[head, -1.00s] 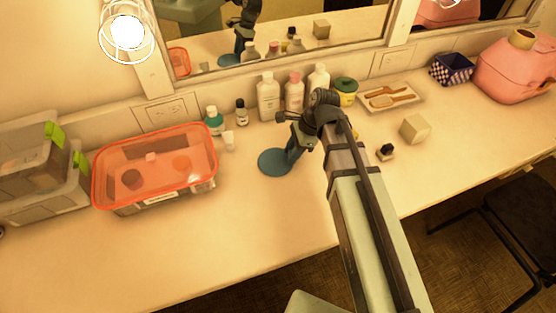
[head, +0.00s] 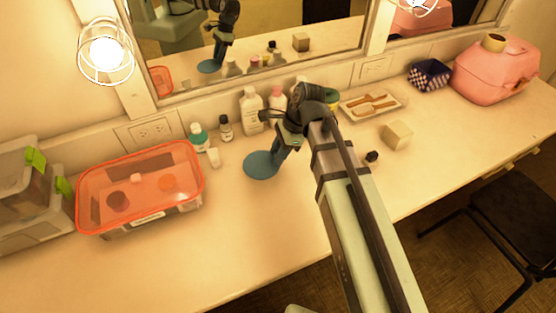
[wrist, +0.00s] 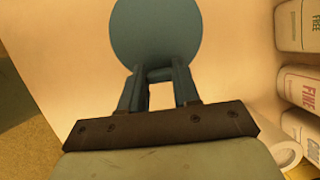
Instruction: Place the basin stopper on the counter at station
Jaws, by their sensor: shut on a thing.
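The basin stopper (head: 262,165) is a flat, round blue disc. My gripper (head: 275,150) is shut on its near edge and holds it out over the counter (head: 255,220), between the orange-lidded box and the bottles. In the wrist view the stopper (wrist: 157,32) sits at the top, with both fingers of my gripper (wrist: 158,75) at its lower edge. Whether the disc touches the counter or hangs a little above it, I cannot tell. The wrist hides part of the bottle row.
A clear box with an orange lid (head: 140,188) stands left. White bottles (head: 251,110) and a teal-capped bottle (head: 199,137) line the wall. A beige block (head: 397,135), a brush tray (head: 370,104) and a pink case (head: 496,70) are right.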

